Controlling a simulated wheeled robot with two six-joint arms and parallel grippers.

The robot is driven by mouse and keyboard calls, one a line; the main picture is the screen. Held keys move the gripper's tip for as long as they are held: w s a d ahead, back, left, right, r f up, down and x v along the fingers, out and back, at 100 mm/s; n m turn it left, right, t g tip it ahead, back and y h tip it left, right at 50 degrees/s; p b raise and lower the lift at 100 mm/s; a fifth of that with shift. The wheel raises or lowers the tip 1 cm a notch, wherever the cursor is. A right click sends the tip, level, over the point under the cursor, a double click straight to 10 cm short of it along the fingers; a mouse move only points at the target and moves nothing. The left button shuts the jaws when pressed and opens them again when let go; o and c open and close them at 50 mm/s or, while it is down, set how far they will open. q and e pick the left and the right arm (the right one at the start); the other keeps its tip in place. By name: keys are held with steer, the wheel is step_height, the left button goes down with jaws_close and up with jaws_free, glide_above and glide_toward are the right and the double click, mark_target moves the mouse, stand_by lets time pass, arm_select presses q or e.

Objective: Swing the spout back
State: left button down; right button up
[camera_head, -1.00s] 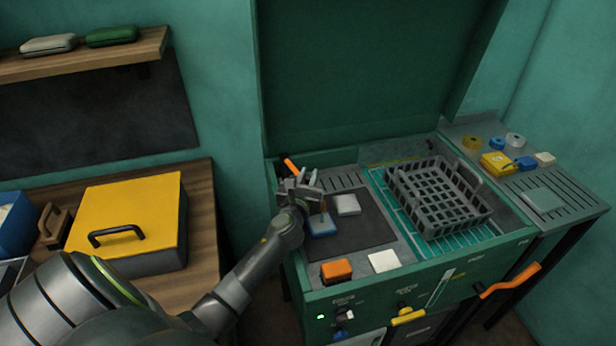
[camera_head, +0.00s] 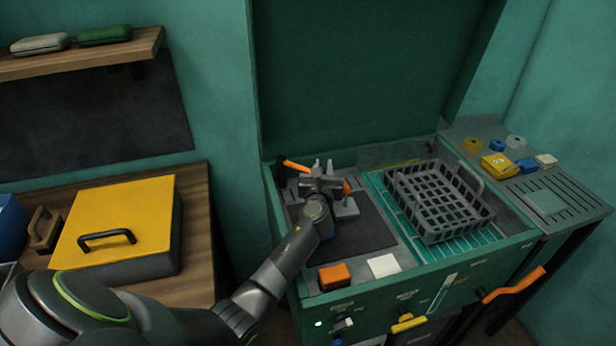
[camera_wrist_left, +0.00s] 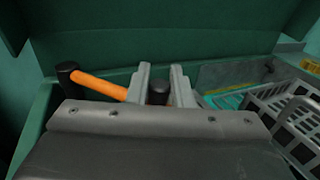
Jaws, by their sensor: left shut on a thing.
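The spout shows as an orange bar (camera_head: 297,166) at the back left of the green station in the head view. In the left wrist view the orange bar (camera_wrist_left: 100,86) runs right from a black end piece toward my fingers. My left gripper (camera_head: 326,176) is over the back left of the station. In the left wrist view its two pale fingers (camera_wrist_left: 157,88) stand close on either side of a black knob (camera_wrist_left: 157,93), apparently the spout's end. The gripper body hides the lower part of the fingers and the join between bar and knob. My right gripper is not in view.
A grey wire basket (camera_head: 436,200) stands to the right on a teal rack. A grey block (camera_head: 346,210) lies by the gripper on the dark mat (camera_head: 365,238). An orange block (camera_head: 334,277) and a white square (camera_head: 383,265) are at the front. The raised green lid stands behind.

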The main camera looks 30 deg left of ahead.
arm_select(q)
steer(key=d+b+x, duration=0.1)
steer(key=b+x, duration=0.1)
steer(key=x, duration=0.4)
steer(key=shift+w, duration=0.2)
steer(key=shift+d+r, duration=0.1)
steer(key=c, duration=1.3)
jaws_free()
steer(key=shift+c, duration=0.2)
steer(key=p+v, duration=0.2)
steer(key=v, duration=1.5)
steer(key=shift+s, duration=0.2)
steer(key=shift+d, duration=0.1)
